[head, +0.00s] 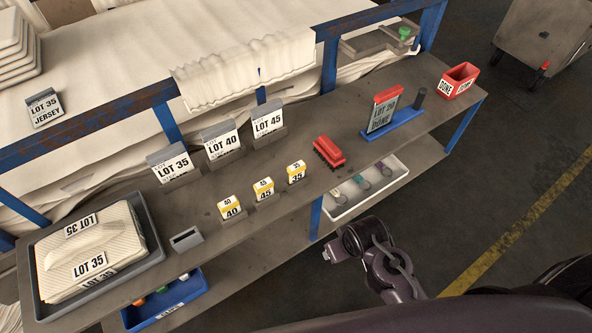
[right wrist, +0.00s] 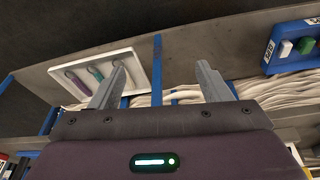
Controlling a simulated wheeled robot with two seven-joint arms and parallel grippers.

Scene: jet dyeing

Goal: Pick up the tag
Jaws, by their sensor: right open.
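Three small yellow-and-white tags stand in grey holders on the grey bench: the 40 tag (head: 230,207), the 45 tag (head: 264,189) and the 35 tag (head: 296,172). Behind them are larger cards, LOT 35 (head: 173,168), LOT 40 (head: 222,143) and LOT 45 (head: 268,122). An empty-looking slotted grey holder (head: 187,238) sits left of the 40 tag. My right gripper (right wrist: 160,78) is open and empty in the right wrist view; its dark arm is off the bench's front edge, below the tags in the head view. My left gripper is out of view.
A tray with folded LOT 35 fabric (head: 153,253) is at left. Below are a white tray (head: 396,168) and blue bin (head: 190,309).

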